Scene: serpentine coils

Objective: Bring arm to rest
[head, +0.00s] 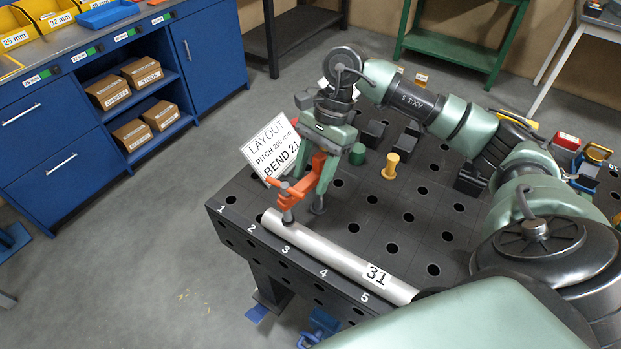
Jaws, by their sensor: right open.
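My right arm (455,115) reaches in from the right over a dark perforated table (395,225). Its green right gripper (312,178) points down near the table's far left corner, open, with its fingers about an orange clamp (291,190). The clamp's dark foot rests on a silver tube (335,248) marked 31, lying along the table's front edge. Whether the fingers touch the clamp I cannot tell. My left gripper is not in view.
A white layout sign (270,150) stands close behind the clamp. A green cylinder (357,154), a yellow peg (391,165) and black blocks stand on the table beyond the gripper. A blue cabinet (65,130) is at the left, with open floor between.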

